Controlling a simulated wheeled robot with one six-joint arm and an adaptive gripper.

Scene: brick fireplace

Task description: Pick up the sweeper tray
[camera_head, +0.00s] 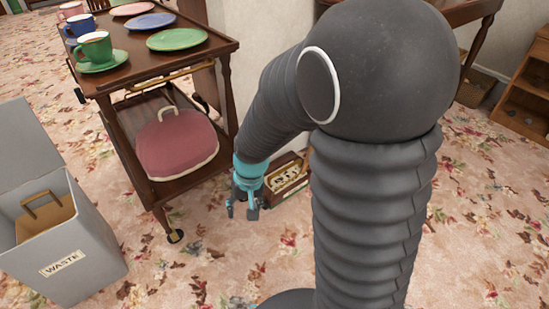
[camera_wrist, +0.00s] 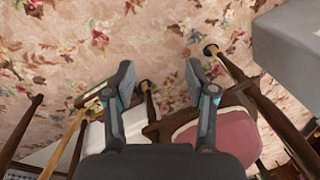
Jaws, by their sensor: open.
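No thing in view is plainly marked as the sweeper tray. A tan tray-like piece with a raised handle (camera_head: 45,218) sits inside the grey bin at the left. A small wooden box with a lettered front (camera_head: 288,180) stands on the floor behind my gripper; I cannot tell whether either is the sweeper tray. My gripper (camera_head: 244,212) hangs low beside the trolley, in front of the box. In the wrist view my gripper (camera_wrist: 160,78) has its two fingers spread, with only carpet between the tips. It holds nothing.
A wooden trolley (camera_head: 150,65) with cups, plates and a red cushion-like item (camera_head: 178,143) stands left of my arm. The grey bin marked WASTE (camera_head: 85,260) stands front left. Wooden furniture (camera_head: 525,95) stands at the right. Patterned carpet between bin and arm is clear.

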